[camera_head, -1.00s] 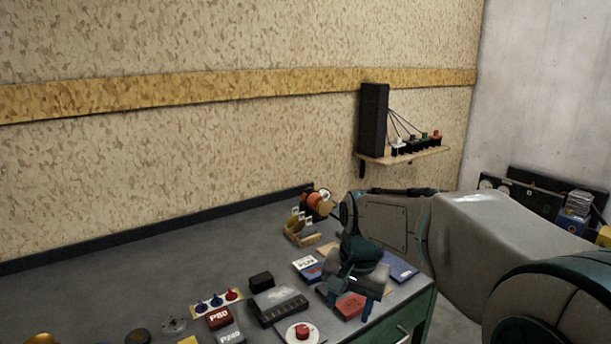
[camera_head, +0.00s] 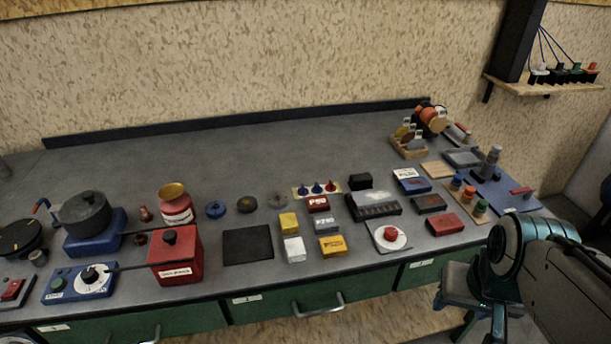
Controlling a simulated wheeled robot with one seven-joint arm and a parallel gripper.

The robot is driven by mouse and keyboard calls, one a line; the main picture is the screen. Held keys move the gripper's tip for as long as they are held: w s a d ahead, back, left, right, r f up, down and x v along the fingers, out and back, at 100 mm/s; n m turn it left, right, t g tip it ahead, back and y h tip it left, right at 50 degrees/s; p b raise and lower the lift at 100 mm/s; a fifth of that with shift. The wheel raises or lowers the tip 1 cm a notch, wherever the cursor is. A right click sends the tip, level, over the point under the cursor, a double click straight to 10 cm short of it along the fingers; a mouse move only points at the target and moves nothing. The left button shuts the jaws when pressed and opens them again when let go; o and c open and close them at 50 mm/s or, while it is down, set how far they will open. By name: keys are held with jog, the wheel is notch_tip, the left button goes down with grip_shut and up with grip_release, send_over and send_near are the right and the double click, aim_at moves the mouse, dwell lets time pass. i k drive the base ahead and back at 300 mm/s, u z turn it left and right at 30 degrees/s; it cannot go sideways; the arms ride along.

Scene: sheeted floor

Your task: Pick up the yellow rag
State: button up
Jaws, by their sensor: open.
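I cannot make out a yellow rag with certainty. A small plain yellow piece (camera_head: 289,222) lies on the workbench (camera_head: 120,165), right of a black mat; it looks like a block or folded pad, and I cannot tell which. A yellow box with dark print (camera_head: 331,246) lies to its lower right. My gripper (camera_head: 452,313) is at the lower right, in front of the bench's green drawers and well away from both yellow things. Its fingers are apart, with nothing seen between them. My arm hides part of the area at the right edge.
The black mat (camera_head: 248,245) lies mid-bench. A red canister (camera_head: 174,258), a dark pot (camera_head: 84,212) and a brass-topped red jar (camera_head: 176,207) stand left. A white disc with a red knob (camera_head: 389,236) and several small boxes lie right. The bench's back strip is mostly clear.

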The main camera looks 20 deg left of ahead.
aim_at(288, 221)
jog(key=u, duration=1.2)
